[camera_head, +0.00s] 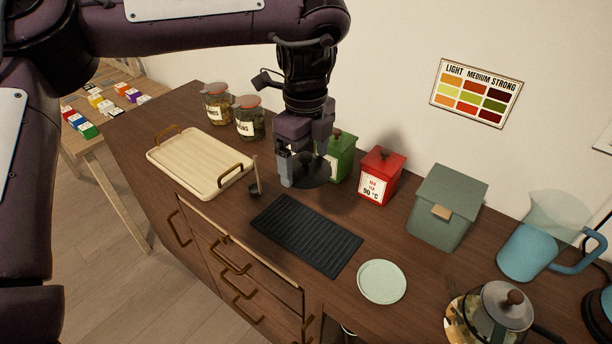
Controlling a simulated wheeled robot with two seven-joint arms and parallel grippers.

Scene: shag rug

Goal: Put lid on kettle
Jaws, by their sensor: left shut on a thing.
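My left gripper (304,166) is above the back of the counter, pointing down. It is shut on a dark round disc (314,174), which looks like a lid; the fingers partly hide it. A rounded glass pot (476,316) with a grey top and a brown knob stands at the bottom right, cut off by the frame. A dark rounded item (600,312) at the right edge is mostly out of frame. I cannot tell for sure which is the kettle. The held disc is well apart from both. My right gripper is not in view.
On the wooden counter are a black ribbed mat (306,236), pale plate (382,282), cream tray (196,164), green tin (342,158), red tin (380,176), grey-green box (446,208), blue jug (532,248) and two jars (249,120). A small dark scoop (254,188) stands by the tray.

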